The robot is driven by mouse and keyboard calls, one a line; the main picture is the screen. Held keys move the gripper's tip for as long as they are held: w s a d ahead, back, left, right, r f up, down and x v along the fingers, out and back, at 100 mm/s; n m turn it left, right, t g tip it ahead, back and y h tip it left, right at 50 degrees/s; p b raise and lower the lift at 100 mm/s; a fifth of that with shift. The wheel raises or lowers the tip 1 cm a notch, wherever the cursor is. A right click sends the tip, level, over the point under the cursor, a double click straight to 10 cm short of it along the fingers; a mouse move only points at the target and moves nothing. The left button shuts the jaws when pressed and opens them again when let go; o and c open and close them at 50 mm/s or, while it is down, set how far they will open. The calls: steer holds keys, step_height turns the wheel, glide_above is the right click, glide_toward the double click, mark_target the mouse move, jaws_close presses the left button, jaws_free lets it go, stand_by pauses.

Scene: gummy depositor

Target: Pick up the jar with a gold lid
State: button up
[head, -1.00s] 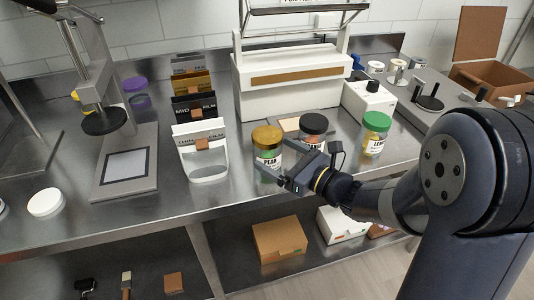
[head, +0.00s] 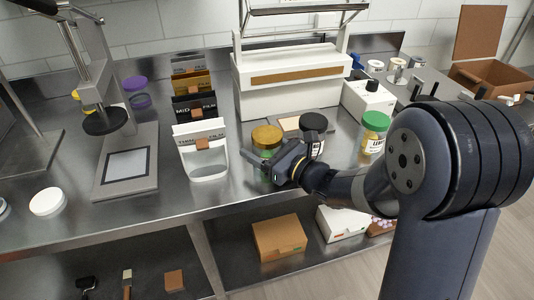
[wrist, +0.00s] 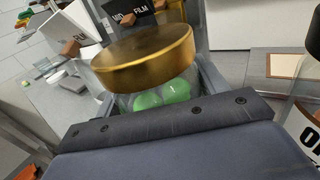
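The jar with a gold lid (head: 267,137) stands on the steel counter, partly hidden behind my gripper (head: 270,160) in the head view. In the wrist view its gold lid (wrist: 145,56) fills the upper middle, with green contents under it in the clear body. My gripper (wrist: 155,95) is open, with its fingers at either side of the jar below the lid. I cannot tell whether they touch it. A jar with a black lid (head: 313,123) stands close to the right, partly hidden. A jar with a green lid (head: 375,125) stands farther right.
A white film holder (head: 208,172) is left of the gold-lidded jar, with film boxes behind it. A white machine (head: 290,95) stands behind. The labelled jar at the wrist view's right edge (wrist: 302,125) is close to my gripper. The counter's front edge is near.

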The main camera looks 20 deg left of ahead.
steer(key=c, duration=0.8)
steer(key=shift+c, duration=0.2)
step_height(320, 180, up, 10)
steer(key=shift+r+p, duration=0.1)
steer(key=shift+p, duration=0.5)
steer(key=o, duration=0.6)
steer(key=c, duration=0.7)
steer(key=shift+d, duration=0.1)
steer(key=shift+c, duration=0.2)
